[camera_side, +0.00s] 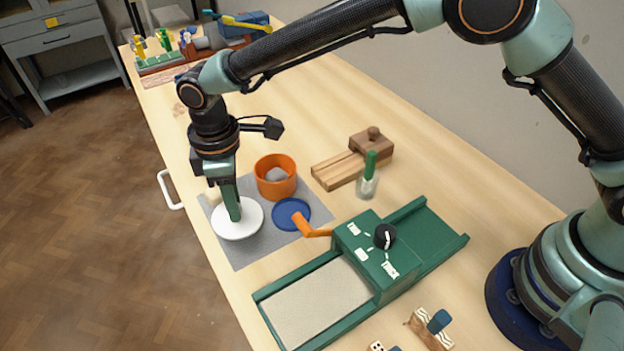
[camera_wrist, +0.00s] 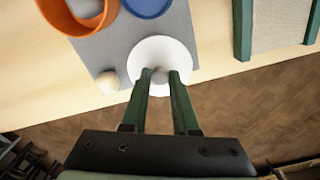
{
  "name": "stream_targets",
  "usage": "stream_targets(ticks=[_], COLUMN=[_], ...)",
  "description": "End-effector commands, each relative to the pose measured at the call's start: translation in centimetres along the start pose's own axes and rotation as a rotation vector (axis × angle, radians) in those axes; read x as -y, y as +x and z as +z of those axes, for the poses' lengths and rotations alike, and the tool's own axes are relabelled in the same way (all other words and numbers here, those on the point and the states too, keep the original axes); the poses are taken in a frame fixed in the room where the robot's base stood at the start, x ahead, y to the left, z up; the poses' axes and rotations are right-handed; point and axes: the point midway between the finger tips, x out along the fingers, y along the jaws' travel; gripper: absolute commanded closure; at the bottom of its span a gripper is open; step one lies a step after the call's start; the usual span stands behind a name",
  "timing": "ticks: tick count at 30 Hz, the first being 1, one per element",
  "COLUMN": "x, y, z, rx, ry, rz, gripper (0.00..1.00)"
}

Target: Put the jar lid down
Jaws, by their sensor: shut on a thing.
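The jar lid is a round white disc with a small knob (camera_side: 250,224). In the wrist view the lid (camera_wrist: 163,50) lies under my fingertips, its pale grey knob between them. My gripper (camera_side: 235,215) points down and is shut on that knob; it also shows in the wrist view (camera_wrist: 160,77). The lid is over the front edge of a grey mat (camera_side: 240,258). I cannot tell whether it touches the mat or hangs just above it. An orange pot (camera_side: 266,187) with a grey lump inside stands behind it on the mat.
A blue disc (camera_side: 291,214) lies right of the lid, and a small cream object (camera_wrist: 107,82) is on its left. A green slab roller (camera_side: 357,255), a wooden block (camera_side: 371,145) and a glass with a green-handled tool (camera_side: 367,183) stand farther right. Bare mat shows below the lid.

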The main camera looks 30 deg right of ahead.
Motion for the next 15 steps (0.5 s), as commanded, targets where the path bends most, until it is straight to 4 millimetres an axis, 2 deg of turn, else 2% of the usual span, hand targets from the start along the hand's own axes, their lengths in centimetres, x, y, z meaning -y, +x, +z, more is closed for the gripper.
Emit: stream_targets(ticks=[5, 12, 15], x=[0.0, 0.0, 0.0], y=[1.0, 4.3, 4.8], z=[0.0, 0.1, 0.0], rx=[0.001, 0.002, 0.000], ry=[0.000, 0.000, 0.000], rz=[0.000, -0.001, 0.000], gripper=[1.00, 1.00, 1.00])
